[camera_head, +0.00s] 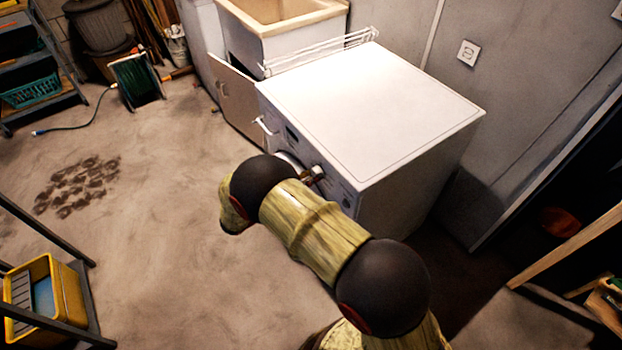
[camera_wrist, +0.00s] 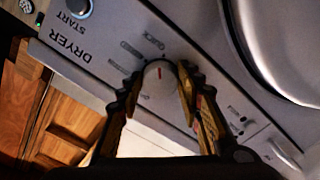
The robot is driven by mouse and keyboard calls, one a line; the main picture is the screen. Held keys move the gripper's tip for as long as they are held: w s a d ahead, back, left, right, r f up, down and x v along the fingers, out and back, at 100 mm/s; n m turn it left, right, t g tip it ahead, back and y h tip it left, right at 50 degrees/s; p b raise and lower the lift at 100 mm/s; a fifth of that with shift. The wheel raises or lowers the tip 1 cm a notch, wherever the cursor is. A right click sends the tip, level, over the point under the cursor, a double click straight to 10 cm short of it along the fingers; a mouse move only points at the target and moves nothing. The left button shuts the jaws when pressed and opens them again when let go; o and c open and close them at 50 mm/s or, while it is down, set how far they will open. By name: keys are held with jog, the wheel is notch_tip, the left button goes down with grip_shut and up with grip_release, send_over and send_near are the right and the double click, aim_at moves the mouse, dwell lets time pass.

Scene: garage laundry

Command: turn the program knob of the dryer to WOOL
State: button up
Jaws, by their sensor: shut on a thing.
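The white dryer (camera_head: 375,105) stands against the wall in the head view, its front partly behind my arm. In the wrist view its panel (camera_wrist: 100,50) is tilted and reads upside down, with the words DRYER and START. The round pale program knob (camera_wrist: 160,76) has a red pointer mark toward the top of the picture. Small labels sit around it; one above it seems to read QUICK, and the others are too blurred to read. My gripper (camera_wrist: 161,86) has one finger on each side of the knob and is shut on it. My gripper (camera_head: 315,174) looks small at the dryer front in the head view.
A round start button (camera_wrist: 78,8) and the grey dryer door (camera_wrist: 275,55) flank the knob. A sink (camera_head: 285,25) and a wire rack (camera_head: 320,53) stand behind the dryer. A yellow bucket (camera_head: 65,295) is at lower left. The floor at left is mostly clear.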

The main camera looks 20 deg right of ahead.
jog(key=m, duration=1.1)
jog(key=shift+w+f+m, duration=0.15)
jog(key=shift+f+m, duration=0.05)
jog(key=shift+m, duration=0.2)
dwell(0.3)
jog(key=o, duration=1.1)
jog(key=shift+a, duration=0.1)
jog(key=shift+c, duration=0.2)
jog(key=shift+o, duration=0.4)
jog(key=shift+w+r, duration=0.1)
jog(key=v, duration=1.2)
